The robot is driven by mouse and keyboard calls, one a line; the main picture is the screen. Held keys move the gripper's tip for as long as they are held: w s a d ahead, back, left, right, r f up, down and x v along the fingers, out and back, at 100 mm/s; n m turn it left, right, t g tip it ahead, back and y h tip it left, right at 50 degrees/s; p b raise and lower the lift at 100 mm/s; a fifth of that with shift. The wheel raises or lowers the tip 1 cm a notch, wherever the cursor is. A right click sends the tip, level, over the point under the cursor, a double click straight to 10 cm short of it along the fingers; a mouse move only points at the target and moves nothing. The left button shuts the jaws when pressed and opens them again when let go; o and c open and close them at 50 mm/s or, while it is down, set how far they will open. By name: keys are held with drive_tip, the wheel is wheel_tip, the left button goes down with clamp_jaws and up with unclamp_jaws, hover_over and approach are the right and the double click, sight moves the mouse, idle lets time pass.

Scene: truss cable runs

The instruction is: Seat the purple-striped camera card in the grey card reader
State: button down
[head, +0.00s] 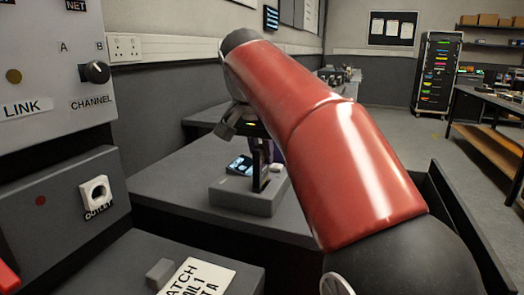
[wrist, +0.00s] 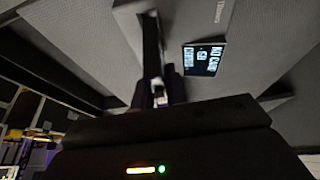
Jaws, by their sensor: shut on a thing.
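The grey card reader (head: 245,199) stands on the grey bench in the middle of the head view, with a dark upright part (head: 262,168) on it. In the wrist view the reader's grey top (wrist: 128,14) lies ahead of my gripper (wrist: 158,95). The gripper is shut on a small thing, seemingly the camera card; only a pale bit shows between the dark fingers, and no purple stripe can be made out. A lit screen (wrist: 204,58) beside the reader appears to say "NO CARD", upside down. My red arm hides much of the gripper in the head view.
A panel with a CHANNEL knob (head: 95,73) and a white OUTLET fitting (head: 96,193) stands at the left. A labelled white plate (head: 197,278) is at the front. Something purple (head: 273,150) is partly hidden behind the reader. Free bench shows left of the reader.

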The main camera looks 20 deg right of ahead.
sight(262, 166)
drive_tip(key=shift+f+b, duration=0.65)
drive_tip(key=shift+f, duration=1)
idle(2.1)
drive_tip(key=c, duration=1)
unclamp_jaws()
wheel_tip(262, 166, up, 5)
drive_tip(key=p, duration=0.5)
drive_tip(key=shift+r, duration=1.3)
